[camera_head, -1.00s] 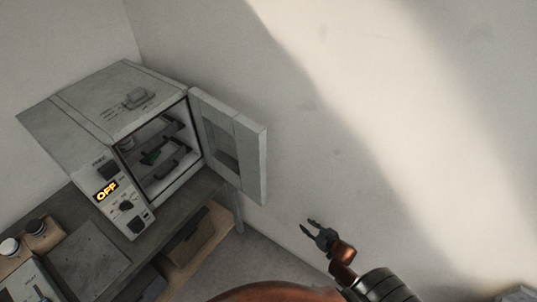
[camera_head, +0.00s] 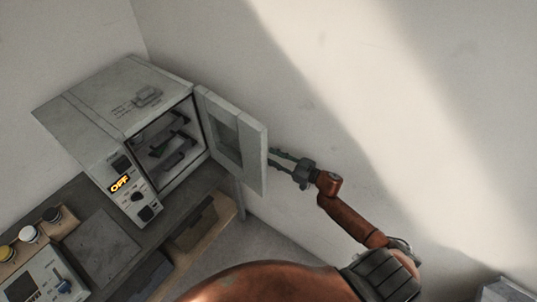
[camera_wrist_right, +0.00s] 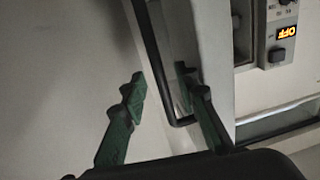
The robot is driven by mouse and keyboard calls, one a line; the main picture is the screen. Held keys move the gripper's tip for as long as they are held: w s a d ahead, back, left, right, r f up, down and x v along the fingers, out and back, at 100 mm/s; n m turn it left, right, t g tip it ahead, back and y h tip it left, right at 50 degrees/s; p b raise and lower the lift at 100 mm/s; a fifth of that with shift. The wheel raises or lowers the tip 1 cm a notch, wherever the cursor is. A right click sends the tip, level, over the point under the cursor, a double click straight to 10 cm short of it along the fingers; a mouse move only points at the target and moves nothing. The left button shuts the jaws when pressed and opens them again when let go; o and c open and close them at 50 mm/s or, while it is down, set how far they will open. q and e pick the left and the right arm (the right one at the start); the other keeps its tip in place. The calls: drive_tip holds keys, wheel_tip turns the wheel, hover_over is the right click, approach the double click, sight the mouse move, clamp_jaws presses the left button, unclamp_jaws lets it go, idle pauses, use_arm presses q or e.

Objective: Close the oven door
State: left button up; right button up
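The oven (camera_head: 120,110) is a grey box on a dark bench, with a lit OFF display. Its door (camera_head: 233,138) is swung open to the right, showing racks in the cavity (camera_head: 165,145). My right gripper (camera_head: 277,160) is at the outer side of the door, near its free edge. In the right wrist view its two green fingers (camera_wrist_right: 158,83) are spread apart, with the door's dark handle bar (camera_wrist_right: 155,60) between them. The right finger lies over the door edge (camera_wrist_right: 213,60); I cannot tell if it touches. My left gripper is not in view.
The bench (camera_head: 75,205) carries jars with white, yellow and dark lids and a control box (camera_head: 45,283) at the lower left. A wooden drawer or box (camera_head: 200,228) sits below. The wall (camera_head: 400,100) is close behind the door.

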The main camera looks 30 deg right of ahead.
drive_tip(key=shift+x, duration=0.95)
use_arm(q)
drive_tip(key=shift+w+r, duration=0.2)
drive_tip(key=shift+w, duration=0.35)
use_arm(e)
clamp_jaws()
